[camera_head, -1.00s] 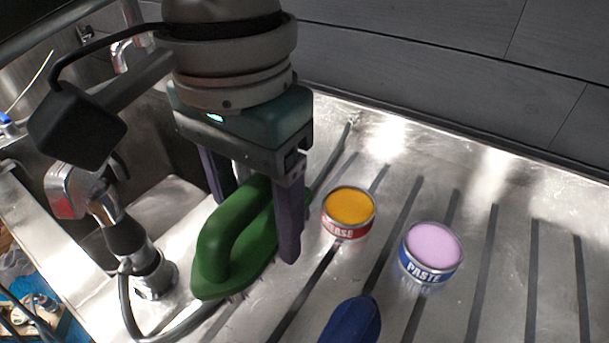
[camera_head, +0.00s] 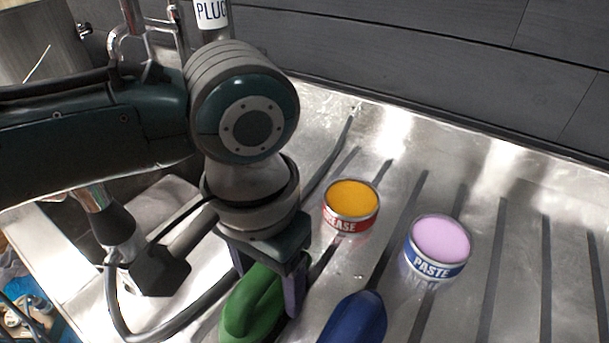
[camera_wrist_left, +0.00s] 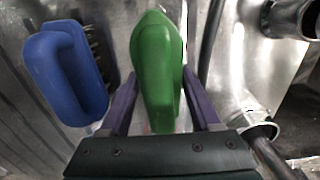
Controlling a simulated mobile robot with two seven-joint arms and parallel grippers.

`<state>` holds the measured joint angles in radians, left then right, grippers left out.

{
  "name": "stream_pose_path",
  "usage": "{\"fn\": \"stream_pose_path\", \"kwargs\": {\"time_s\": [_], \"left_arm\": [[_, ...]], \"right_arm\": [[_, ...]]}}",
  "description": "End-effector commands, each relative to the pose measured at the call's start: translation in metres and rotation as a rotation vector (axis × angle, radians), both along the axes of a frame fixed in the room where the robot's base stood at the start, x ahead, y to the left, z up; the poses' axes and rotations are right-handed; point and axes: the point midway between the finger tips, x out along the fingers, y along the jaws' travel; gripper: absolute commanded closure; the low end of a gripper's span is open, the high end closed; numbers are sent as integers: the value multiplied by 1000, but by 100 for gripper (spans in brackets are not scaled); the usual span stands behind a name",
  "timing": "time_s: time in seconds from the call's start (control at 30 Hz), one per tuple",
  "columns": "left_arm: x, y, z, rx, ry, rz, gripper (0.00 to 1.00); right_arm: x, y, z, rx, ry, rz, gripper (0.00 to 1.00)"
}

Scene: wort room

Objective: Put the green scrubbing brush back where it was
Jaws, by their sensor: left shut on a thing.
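The green scrubbing brush (camera_head: 252,303) is in the lower middle of the head view, on or just above the metal drainboard; the gap beneath it cannot be judged. My left gripper (camera_head: 268,286) is shut on the brush, one finger on each side. In the left wrist view, the green brush (camera_wrist_left: 157,70) lies between the purple fingers of the left gripper (camera_wrist_left: 163,105). The brush's underside and bristles are hidden. My right gripper is not in view.
A blue brush (camera_head: 355,318) lies just right of the green one. A tin with orange contents (camera_head: 349,207) and a PASTE tin (camera_head: 437,248) stand behind it on the ribbed drainboard (camera_head: 520,270). A tap and a dark hose (camera_head: 190,316) are at left.

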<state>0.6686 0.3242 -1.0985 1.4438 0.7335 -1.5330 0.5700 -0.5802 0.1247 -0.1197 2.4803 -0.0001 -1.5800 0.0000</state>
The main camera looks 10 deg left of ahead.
Motion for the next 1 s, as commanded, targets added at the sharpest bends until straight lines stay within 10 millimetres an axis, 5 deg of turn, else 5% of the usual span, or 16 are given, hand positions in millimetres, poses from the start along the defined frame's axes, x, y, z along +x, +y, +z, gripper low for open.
{"fn": "stream_pose_path", "kwargs": {"time_s": [0.13,0.17,0.4,0.73,1.0], "left_arm": [[0,0,-4,0,0,0,88],[0,0,-3,0,0,0,33],[0,0,-3,0,0,0,6],[0,0,4,0,0,1,6],[1,0,59,-2,-2,0,6]], "right_arm": [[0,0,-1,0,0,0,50],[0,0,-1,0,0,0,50],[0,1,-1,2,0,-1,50],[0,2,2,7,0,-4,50],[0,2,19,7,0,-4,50]]}}
